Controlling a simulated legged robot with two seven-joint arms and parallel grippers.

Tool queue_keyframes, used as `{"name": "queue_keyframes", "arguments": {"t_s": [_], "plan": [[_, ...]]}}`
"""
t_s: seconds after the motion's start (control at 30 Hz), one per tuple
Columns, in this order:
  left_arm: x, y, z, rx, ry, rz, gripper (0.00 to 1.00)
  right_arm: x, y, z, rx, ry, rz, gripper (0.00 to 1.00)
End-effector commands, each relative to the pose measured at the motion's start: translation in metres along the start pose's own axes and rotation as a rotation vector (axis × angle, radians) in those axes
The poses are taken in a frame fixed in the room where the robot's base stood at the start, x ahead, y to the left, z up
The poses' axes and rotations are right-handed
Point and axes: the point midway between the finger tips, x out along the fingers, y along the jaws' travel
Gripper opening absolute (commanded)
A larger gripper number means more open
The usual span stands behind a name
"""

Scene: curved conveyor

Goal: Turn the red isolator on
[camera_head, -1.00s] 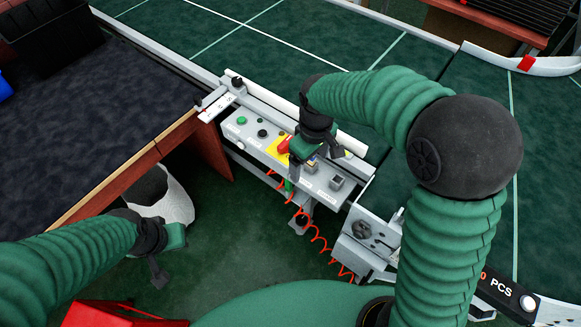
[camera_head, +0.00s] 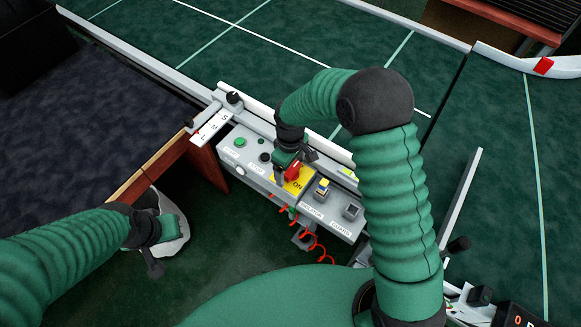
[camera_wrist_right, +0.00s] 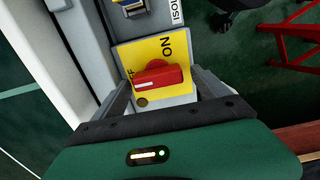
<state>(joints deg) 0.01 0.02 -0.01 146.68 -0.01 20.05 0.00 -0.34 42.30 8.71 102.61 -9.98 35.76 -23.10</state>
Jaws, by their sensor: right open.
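The red isolator (camera_head: 292,171) is a red knob on a yellow plate of the grey control panel (camera_head: 331,216). In the right wrist view the knob (camera_wrist_right: 158,74) fills the middle. Its white mark is at its left end, near partly hidden letters, and "ON" is printed above it. My right gripper (camera_head: 295,166) is open over the isolator. In the wrist view its fingers stand left and right of the knob; contact cannot be told. My left gripper (camera_head: 168,251) looks open and empty, low at the left, away from the panel.
A green button (camera_head: 240,142) and a black knob (camera_head: 265,157) sit left of the isolator. A yellow-and-blue switch (camera_head: 322,187) and a dark square button (camera_head: 351,210) sit right of it. A red coiled cable (camera_head: 313,240) hangs below. A dark table (camera_head: 95,120) borders the left.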

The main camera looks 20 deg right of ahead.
Motion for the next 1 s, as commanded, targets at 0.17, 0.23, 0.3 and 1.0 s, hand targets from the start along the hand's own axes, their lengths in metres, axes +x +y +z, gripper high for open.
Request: {"name": "queue_keyframes", "arguments": {"t_s": [0.17, 0.23, 0.3, 1.0], "plan": [[0.0, 0.0001, -0.0001, 0.0, 0.0, 0.0, 0.0, 0.003, 0.0008, 0.0012, 0.001, 0.0, 0.0, 0.85], [0.0, 0.0001, -0.0001, 0.0, 0.0, 0.0, 0.0, 0.003, 0.0011, 0.0012, 0.001, 0.0, 0.0, 0.85], [0.0, 0.0001, -0.0001, 0.0, 0.0, 0.0, 0.0, 0.0031, 0.001, 0.0009, 0.001, 0.0, 0.0, 0.82], [-0.0018, 0.0001, -0.0005, 0.0, 0.0, 0.0, 0.0, 0.0009, 0.001, -0.0013, 0.021, 0.004, 0.002, 0.23]]}}
